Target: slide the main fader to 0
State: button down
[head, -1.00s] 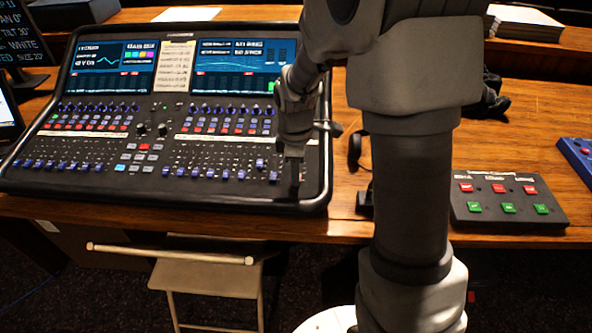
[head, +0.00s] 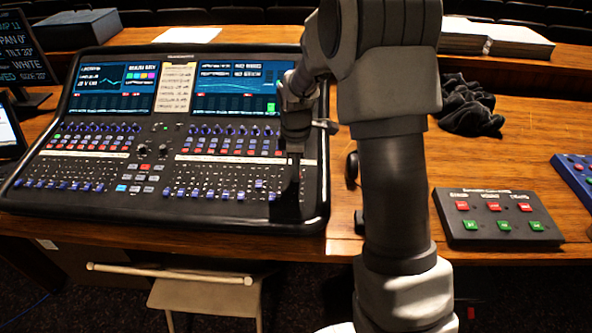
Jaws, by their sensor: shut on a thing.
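The mixing desk (head: 165,213) has rows of faders along its front half and two screens at the back. My gripper (head: 292,180) points down at the far right of the fader area, to the right of the last visible blue fader cap (head: 271,196). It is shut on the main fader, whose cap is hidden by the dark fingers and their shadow. The scale marks beside that slot are too small and dark to read.
A button box (head: 497,217) with red and green buttons lies right of my arm. A dark crumpled cloth (head: 466,107) lies behind it. A blue box (head: 575,172) is at the right edge. A stool (head: 205,297) stands below the desk's front edge.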

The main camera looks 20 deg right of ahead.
jog(key=c, duration=0.6)
grip_release()
jog(key=shift+c, duration=0.2)
jog(key=shift+r, duration=0.1)
notch_tip(320, 180, up, 17)
jog(key=s+p, duration=0.1)
jog(key=shift+s+a, duration=0.3)
jog(key=shift+s, duration=0.1)
jog(key=shift+r, duration=0.1)
jog(key=s+r+m+t, duration=0.1)
jog(key=s+r+m, duration=0.25)
jog(key=s, duration=0.35)
jog(key=s+r+m+t, duration=0.1)
jog(key=s+r+m, duration=0.25)
jog(key=s, duration=0.35)
jog(key=s+a+f+m+t, duration=0.1)
jog(key=s+f+m+t, duration=0.1)
jog(key=s+m, duration=0.5)
jog(key=s, duration=0.5)
jog(key=shift+a, duration=0.15)
